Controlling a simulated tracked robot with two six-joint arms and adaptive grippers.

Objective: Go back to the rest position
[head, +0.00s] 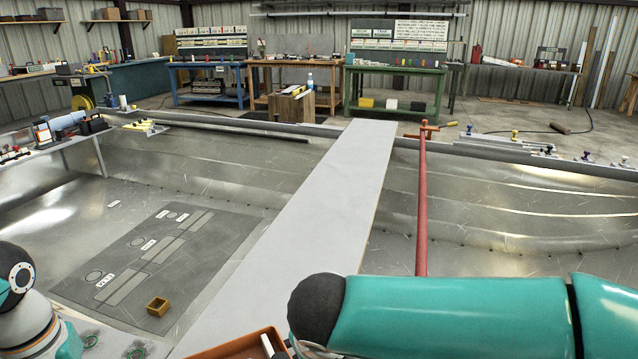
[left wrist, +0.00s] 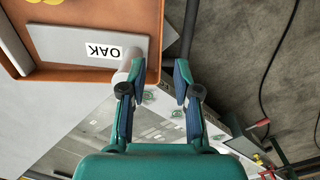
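My left gripper (left wrist: 155,80) shows in the left wrist view with its two fingers apart and nothing clearly held between them. Its left fingertip is close to a pale cylinder at the corner of an orange tray (left wrist: 85,75); I cannot tell if they touch. The tray holds a grey block with a label reading OAK (left wrist: 101,50). In the head view, teal and black links of my arms show at the lower left and lower right, but neither gripper is visible there. My right gripper is in neither view.
In the head view, the orange tray's edge (head: 232,344) shows at the bottom, beside a long grey plank (head: 320,205). A red bar (head: 422,210) runs to its right. A small brown box (head: 158,306) sits on a dark mat (head: 75,283). Workbenches stand at the back.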

